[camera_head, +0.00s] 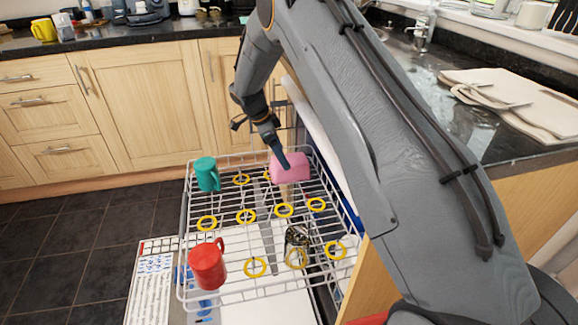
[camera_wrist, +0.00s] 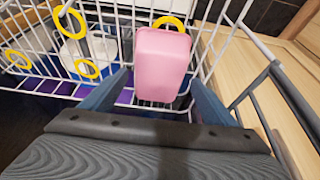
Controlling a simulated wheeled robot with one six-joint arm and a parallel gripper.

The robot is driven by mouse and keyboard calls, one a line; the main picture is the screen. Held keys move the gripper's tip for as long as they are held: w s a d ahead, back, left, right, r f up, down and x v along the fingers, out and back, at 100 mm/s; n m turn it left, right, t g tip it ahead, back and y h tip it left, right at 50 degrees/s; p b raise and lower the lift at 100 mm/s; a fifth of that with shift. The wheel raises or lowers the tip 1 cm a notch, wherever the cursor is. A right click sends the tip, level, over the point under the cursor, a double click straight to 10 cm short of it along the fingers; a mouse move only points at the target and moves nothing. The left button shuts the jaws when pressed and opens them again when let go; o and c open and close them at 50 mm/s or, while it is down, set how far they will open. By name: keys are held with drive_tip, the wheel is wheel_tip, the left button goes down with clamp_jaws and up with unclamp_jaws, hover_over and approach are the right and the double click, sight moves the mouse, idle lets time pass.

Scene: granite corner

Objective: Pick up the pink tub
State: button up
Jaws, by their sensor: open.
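The pink tub (camera_head: 291,168) sits in the far right part of the dishwasher's white wire rack (camera_head: 222,297). In the wrist view the pink tub (camera_wrist: 162,62) lies ahead of my gripper, near the middle. My gripper (camera_wrist: 158,88) is open, with one finger on each side of the tub's near end. I cannot tell whether the fingers touch it. In the head view my gripper (camera_head: 284,165) reaches down to the tub and one finger overlaps it. The tub's underside is hidden.
A teal mug (camera_head: 207,174) stands at the rack's far left and a red mug (camera_head: 208,266) at its near left. A dark-patterned glass (camera_head: 297,240) is near the right side. Several yellow rings (camera_head: 246,216) are on the rack. Wooden cabinets (camera_head: 130,105) stand behind.

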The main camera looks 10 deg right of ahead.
drive_tip(key=x, duration=0.4)
drive_tip(key=shift+d+f, duration=0.1)
drive_tip(key=shift+f, duration=0.2)
drive_tip(key=shift+c, duration=0.5)
drive_tip(key=c, duration=0.8)
drive_tip(key=shift+o, duration=0.2)
drive_tip(key=shift+r, duration=0.2)
wheel_tip(320, 180, up, 12)
drive_tip(key=a, duration=1.8)
